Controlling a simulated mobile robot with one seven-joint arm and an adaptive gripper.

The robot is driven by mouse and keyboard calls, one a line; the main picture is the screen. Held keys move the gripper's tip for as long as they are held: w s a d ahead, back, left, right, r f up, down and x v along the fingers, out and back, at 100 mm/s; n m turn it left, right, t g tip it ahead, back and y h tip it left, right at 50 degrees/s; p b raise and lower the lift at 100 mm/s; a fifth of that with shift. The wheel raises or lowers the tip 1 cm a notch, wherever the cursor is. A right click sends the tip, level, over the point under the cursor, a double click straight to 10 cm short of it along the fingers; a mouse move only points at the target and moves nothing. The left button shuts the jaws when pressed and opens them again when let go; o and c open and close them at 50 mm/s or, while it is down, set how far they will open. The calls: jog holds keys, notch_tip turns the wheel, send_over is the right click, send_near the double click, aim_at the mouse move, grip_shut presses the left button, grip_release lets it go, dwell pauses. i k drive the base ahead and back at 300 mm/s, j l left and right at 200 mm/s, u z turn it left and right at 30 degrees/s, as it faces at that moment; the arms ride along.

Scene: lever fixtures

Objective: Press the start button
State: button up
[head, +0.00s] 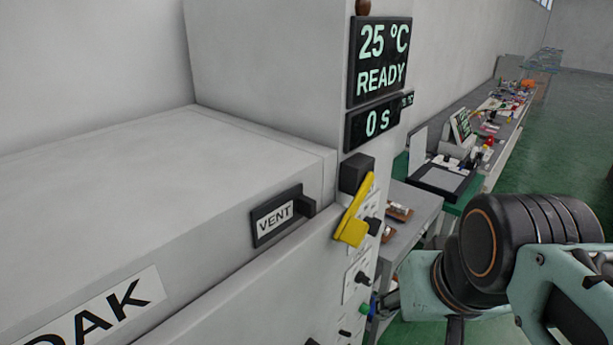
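A small green button (366,309) sticks out from the front panel of the grey oven-like machine, low in the head view near the panel's right edge. I see it side-on, and no label on it can be read, so I cannot confirm that it is the start button. My teal and black arm fills the lower right, with part of it close to the right of the green button. The display (382,62) reads 25 °C and READY, and the smaller display (373,122) reads 0 S.
A yellow lever (355,212) sticks out from the panel above the green button, with black knobs (362,277) below it. A VENT slider (277,217) is on the machine's side. Behind, a long bench (485,150) carries many items; green floor lies right.

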aim_at(365, 308)
jog(key=k+l+u, duration=0.5)
jog(key=k+u, duration=0.2)
jog(key=k, duration=0.15)
jog(key=z, duration=0.4)
